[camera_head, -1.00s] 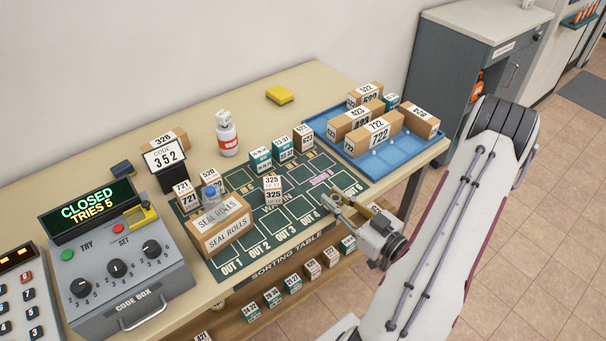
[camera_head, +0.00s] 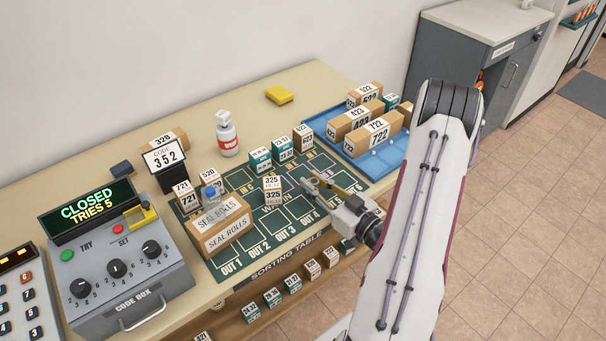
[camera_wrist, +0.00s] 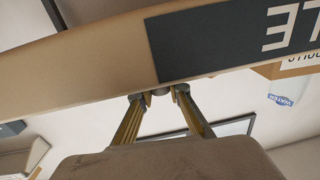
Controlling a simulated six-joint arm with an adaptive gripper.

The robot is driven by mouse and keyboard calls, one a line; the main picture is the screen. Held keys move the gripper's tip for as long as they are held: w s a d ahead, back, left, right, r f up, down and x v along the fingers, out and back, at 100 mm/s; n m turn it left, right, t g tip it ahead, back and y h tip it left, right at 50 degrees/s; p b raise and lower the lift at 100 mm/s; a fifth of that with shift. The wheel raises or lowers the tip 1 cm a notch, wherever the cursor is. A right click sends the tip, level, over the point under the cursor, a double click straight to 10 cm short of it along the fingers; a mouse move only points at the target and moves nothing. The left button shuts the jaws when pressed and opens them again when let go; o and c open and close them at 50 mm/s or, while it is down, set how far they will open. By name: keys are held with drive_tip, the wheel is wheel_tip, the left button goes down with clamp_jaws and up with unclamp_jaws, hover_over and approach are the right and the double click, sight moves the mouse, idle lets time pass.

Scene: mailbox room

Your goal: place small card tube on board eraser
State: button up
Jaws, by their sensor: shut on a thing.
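My gripper (camera_head: 324,183) is shut over the front right part of the green sorting mat, near the table's front edge. In the wrist view, the fingertips close on a small greyish round piece (camera_wrist: 158,92), which appears to be the small card tube. Most of it is hidden by the fingers, and it is hard to make out in the head view. A small dark blue block (camera_head: 122,168), which looks like the board eraser, lies on the table behind the code box, far left of my gripper. Its top looks bare.
A blue tray (camera_head: 378,158) with cartons is at right. A yellow sponge (camera_head: 279,95) lies at the back. The back left tabletop is clear.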

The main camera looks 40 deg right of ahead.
sight(310, 180)
drive_tip(key=shift+w+a, duration=0.2)
drive_tip(key=shift+w, duration=2)
drive_tip(key=shift+f, duration=0.1)
drive_tip(key=shift+f, duration=0.15)
drive_tip(key=o, duration=0.7)
drive_tip(key=shift+o, duration=0.2)
drive_tip(key=shift+s, duration=0.15)
drive_tip(key=shift+s+d, duration=0.15)
drive_tip(key=shift+s, duration=1.7)
drive_tip(key=shift+s+d, duration=0.2)
drive_tip(key=shift+s, duration=1.65)
drive_tip(key=shift+s+d, duration=0.15)
drive_tip(key=shift+s, duration=2.05)
